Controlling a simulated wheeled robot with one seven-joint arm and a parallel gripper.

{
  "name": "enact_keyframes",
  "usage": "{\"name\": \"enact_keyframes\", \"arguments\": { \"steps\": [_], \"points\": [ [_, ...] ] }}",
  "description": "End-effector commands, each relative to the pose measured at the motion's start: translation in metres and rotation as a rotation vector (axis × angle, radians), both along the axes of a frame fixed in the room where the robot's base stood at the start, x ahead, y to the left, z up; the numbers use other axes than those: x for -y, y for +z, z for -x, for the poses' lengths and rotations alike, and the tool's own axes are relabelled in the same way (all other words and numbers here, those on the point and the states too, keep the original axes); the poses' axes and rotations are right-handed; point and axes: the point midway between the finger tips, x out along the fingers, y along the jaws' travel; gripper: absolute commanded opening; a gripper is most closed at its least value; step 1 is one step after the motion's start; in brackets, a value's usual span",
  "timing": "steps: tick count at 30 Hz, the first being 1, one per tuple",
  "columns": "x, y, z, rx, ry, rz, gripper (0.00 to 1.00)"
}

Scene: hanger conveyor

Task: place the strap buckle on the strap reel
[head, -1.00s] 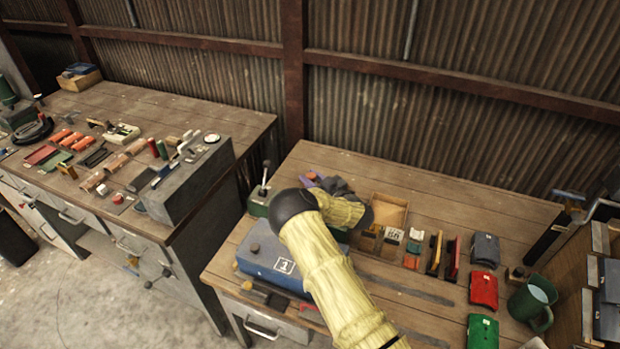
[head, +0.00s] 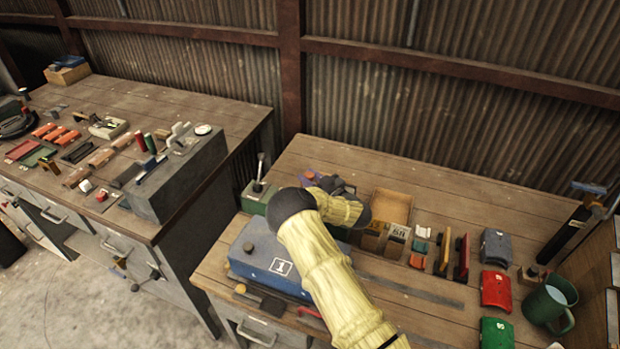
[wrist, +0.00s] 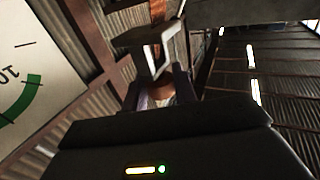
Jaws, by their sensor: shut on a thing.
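My gripper (wrist: 158,92) is shut, its two fingers pointing away from the wrist camera. A dark, angular open frame with a pale inner edge (wrist: 150,45), seemingly the strap buckle, shows at the fingertips. A copper-coloured round part (wrist: 161,88) shows between the fingers. In the head view my gripper (head: 309,180) is small and partly hidden behind my yellow-sleeved arm, above the back of the right bench. A black coil-like thing (head: 14,124) lies at the far left of the left bench; I cannot tell whether it is the strap reel.
The right bench (head: 440,208) holds a blue box marked 1 (head: 265,262), a wooden tray (head: 392,200), red and green pouches and a green mug (head: 550,303). The left bench (head: 180,98) carries many small parts and a grey block (head: 180,175). A gap separates the benches.

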Motion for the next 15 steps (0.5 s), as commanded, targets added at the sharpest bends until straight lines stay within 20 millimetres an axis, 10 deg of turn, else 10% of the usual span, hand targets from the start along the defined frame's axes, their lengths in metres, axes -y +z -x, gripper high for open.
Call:
{"name": "enact_keyframes", "arguments": {
  "steps": [15],
  "points": [
    [0.001, -0.033, 0.000, 0.000, -0.002, 0.001, 0.00]
  ]
}}
